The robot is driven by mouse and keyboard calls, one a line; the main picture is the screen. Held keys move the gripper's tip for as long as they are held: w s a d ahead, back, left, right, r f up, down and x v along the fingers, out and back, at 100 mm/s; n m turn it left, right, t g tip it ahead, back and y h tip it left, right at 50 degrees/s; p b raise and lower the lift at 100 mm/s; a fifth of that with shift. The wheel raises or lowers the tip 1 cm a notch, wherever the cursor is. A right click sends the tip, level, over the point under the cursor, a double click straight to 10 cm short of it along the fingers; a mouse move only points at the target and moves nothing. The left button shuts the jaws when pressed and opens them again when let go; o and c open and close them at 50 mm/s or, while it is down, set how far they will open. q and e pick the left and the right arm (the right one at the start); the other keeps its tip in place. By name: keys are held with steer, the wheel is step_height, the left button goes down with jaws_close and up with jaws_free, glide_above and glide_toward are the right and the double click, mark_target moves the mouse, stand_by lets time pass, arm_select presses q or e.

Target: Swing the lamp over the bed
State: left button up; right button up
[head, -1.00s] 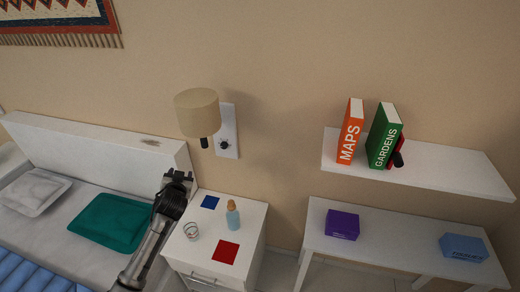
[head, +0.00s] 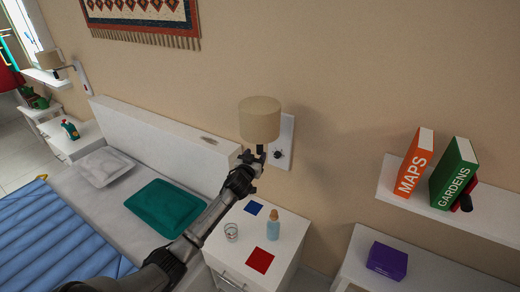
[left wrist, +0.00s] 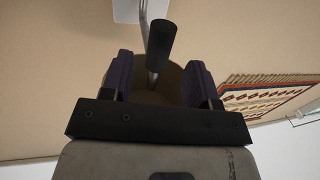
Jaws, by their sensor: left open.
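The wall lamp has a beige shade (head: 260,120) and a white wall plate (head: 283,143) above the nightstand, right of the bed's white headboard (head: 165,140). The bed has a blue quilt (head: 50,235). My left gripper (head: 253,157) is open just below the shade. In the left wrist view, a black grip (left wrist: 161,45) and a metal rod of the lamp show between and beyond the spread fingers (left wrist: 160,80). The fingers are not closed on it, and I cannot tell whether they touch it. The shade shows behind them. My right gripper is out of view.
The nightstand (head: 290,225) below holds a glass (head: 231,232), a bottle (head: 273,226) and red and blue squares. A shelf with books (head: 415,162) is at the right. A second lamp (head: 49,60) is at the far left. A teal pillow (head: 165,205) lies on the bed.

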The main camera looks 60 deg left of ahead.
mark_target(259, 151)
arm_select(q)
steer(key=shift+x, duration=2.7)
jaws_close()
